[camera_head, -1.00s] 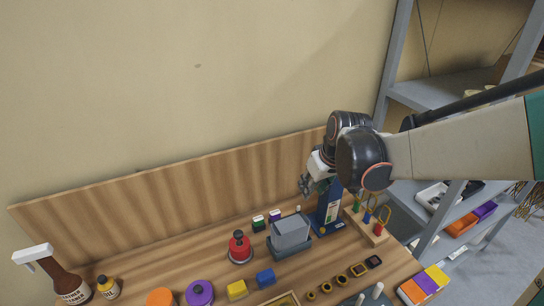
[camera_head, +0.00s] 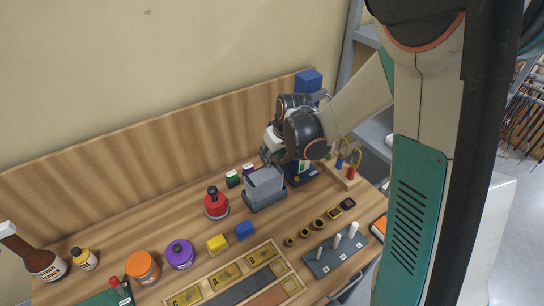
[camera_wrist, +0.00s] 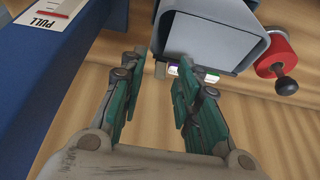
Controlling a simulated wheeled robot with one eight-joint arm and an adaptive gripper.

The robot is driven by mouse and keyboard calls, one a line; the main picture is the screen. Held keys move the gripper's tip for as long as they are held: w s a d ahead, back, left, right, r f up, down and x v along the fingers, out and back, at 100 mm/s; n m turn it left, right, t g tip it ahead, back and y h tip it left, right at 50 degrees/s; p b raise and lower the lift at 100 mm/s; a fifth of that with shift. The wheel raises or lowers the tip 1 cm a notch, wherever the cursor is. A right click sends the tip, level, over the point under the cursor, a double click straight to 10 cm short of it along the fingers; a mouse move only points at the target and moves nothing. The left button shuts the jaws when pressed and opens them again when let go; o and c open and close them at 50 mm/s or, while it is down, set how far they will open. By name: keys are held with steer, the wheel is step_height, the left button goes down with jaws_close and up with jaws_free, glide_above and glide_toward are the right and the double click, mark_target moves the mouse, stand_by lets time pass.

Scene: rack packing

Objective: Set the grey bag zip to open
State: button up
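The grey bag (camera_head: 264,184) is a grey box-like form on a dark base on the wooden bench.
A blue upright stand (camera_head: 300,168) with a "PULL" label (camera_wrist: 50,12) is close on the right of the bag. A wire-loop toy (camera_head: 346,170) stands at right; blue and yellow blocks lie in front.

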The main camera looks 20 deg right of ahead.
steer(key=shift+f, duration=0.15)
jaws_close()
steer(key=s+a+b, duration=0.1)
steer(key=s+a, duration=0.1)
steer(key=a, duration=0.7)
steer(key=shift+s, duration=0.25)
jaws_free()
steer(key=v, duration=1.2)
steer(key=shift+s, duration=0.1)
